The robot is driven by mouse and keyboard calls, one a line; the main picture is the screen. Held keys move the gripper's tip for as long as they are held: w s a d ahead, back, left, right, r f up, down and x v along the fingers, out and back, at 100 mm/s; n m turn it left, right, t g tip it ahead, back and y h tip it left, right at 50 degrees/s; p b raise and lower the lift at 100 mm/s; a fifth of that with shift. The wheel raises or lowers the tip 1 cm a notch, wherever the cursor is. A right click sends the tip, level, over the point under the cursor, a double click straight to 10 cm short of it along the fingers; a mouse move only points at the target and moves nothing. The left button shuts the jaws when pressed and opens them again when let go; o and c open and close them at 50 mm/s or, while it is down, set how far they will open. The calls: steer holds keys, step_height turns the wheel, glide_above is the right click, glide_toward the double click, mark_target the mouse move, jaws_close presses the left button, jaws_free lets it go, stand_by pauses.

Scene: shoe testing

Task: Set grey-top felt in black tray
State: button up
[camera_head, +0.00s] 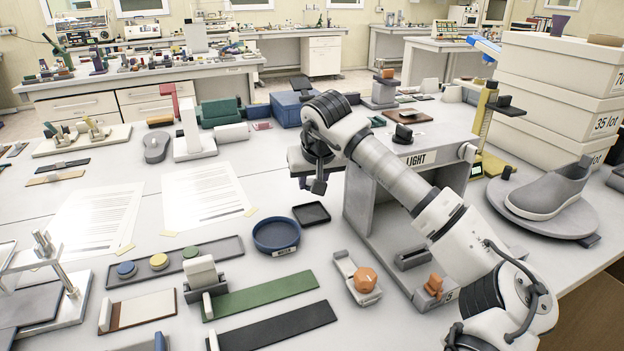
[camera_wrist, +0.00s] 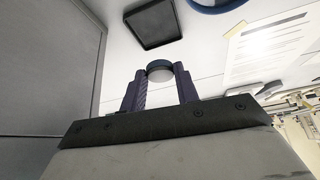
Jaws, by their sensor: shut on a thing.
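My gripper (camera_head: 318,187) hangs just above and behind the small black tray (camera_head: 311,213) in the head view. In the wrist view, the two fingers (camera_wrist: 160,88) are shut on a small round felt (camera_wrist: 160,72), with a pale grey face and a dark blue-green rim showing. The felt is hidden or too small to make out in the head view. The black tray is square, shallow and empty. It also shows in the wrist view (camera_wrist: 153,22), beyond the fingertips and apart from the felt.
A round blue dish (camera_head: 276,249) stands left of the black tray. A long dark strip tray (camera_head: 222,247) holds blue, yellow and green discs. The grey light box (camera_head: 372,207) stands close on the right. Paper sheets (camera_head: 205,195) lie to the left.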

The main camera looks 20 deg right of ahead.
steer(key=b, duration=0.4)
glide_above(311, 213)
steer(key=s, duration=0.2)
steer(key=shift+a+f, duration=0.15)
steer(key=shift+f, duration=2.75)
steer(key=shift+f+b, duration=1)
steer(key=shift+b, duration=0.2)
steer(key=o, duration=1)
steer(key=shift+r, duration=0.1)
steer(key=v, duration=1.3)
steer(key=shift+s+r+b, duration=0.15)
steer(key=shift+r+b, duration=0.2)
